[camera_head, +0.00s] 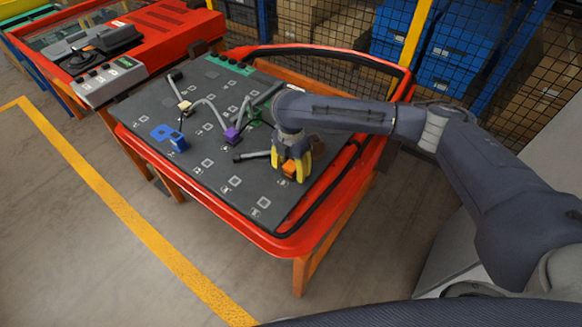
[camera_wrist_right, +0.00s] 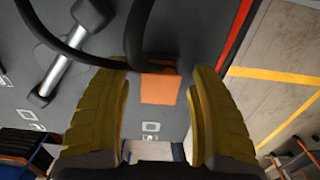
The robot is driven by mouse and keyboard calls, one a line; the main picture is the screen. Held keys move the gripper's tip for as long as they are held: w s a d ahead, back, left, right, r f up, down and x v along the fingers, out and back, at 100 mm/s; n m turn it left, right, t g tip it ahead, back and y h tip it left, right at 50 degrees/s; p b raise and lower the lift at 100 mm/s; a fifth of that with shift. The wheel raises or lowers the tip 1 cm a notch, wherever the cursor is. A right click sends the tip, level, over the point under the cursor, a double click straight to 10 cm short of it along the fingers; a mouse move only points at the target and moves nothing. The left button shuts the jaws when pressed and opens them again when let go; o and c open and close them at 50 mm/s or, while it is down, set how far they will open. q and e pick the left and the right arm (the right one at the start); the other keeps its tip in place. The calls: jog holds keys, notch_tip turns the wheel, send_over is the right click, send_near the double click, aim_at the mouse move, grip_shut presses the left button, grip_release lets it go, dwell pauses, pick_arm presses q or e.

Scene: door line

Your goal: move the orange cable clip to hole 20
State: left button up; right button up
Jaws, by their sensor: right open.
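The orange cable clip (camera_head: 289,168) is on the right part of the grey board (camera_head: 190,165), which lies in a red door frame. In the right wrist view the orange clip (camera_wrist_right: 159,88) lies between the two yellow fingers. My right gripper (camera_head: 291,172) is open around the clip, pointing down. I cannot tell whether a finger touches it. Marked square holes run along the board, with labels too small to read, so I cannot pick out hole 20. My left gripper is not in view.
A purple clip (camera_head: 232,136), a blue clip (camera_head: 178,142) and a cream clip (camera_head: 185,106) stand on the board with grey cable. A brown block (camera_head: 317,144) is close behind my right gripper. The front of the board is mostly clear.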

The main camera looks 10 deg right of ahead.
aim_at(291, 165)
jog(key=shift+c, duration=0.2)
grip_shut()
dwell(0.6)
jog(key=shift+r, duration=0.4)
dwell(0.6)
jog(key=c, duration=0.8)
grip_release()
grip_shut()
jog(key=shift+r, duration=0.1)
jog(key=shift+r, duration=3.45)
